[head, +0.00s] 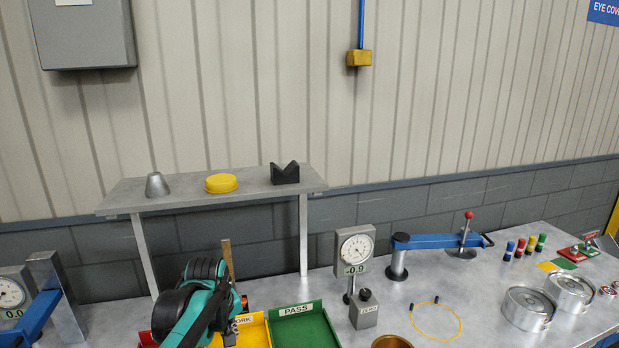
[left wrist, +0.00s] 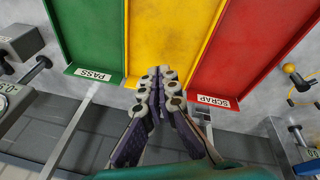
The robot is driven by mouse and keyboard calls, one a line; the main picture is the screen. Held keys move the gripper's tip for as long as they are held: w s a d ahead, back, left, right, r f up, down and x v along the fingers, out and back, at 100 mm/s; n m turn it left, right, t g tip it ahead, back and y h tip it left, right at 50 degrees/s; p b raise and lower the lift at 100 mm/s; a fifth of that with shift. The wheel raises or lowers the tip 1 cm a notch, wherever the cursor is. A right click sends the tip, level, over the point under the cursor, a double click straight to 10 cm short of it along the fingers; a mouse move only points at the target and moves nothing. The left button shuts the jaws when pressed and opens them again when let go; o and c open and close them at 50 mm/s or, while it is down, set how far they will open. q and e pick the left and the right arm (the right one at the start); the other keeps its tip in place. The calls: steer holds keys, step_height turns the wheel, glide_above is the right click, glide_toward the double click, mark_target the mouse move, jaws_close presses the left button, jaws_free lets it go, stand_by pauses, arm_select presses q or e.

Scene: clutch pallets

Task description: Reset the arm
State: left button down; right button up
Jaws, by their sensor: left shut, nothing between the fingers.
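My left gripper (left wrist: 156,76) is shut and empty in the left wrist view. Its fingertips overlap the labelled edge of the yellow tray (left wrist: 172,30); the height above it cannot be told. The green PASS tray (left wrist: 95,30) lies to the left there and the red SCRAP tray (left wrist: 235,60) to the right. All three trays look empty where they show. In the head view my teal and black left arm (head: 195,305) hides part of the trays. The green tray (head: 305,325) shows at its right. My right gripper is in neither view.
A shelf (head: 130,203) with a metal cone, yellow disc and black V-block stands behind my arm. A dial gauge (head: 357,250) and a blue lever arm (head: 430,241) stand right of the trays. Metal cans (head: 528,308) sit farther right.

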arm_select(q)
steer(key=s+f+m+t+b, duration=0.2)
steer(key=s+f+m, duration=0.2)
steer(key=s, duration=0.6)
steer(key=s+d+f+m+t+b, duration=0.1)
steer(key=s+f+m+b, duration=0.2)
steer(key=s+f, duration=0.3)
steer(key=s+m, duration=0.1)
steer(key=s, duration=0.4)
steer(key=shift+t, duration=0.4)
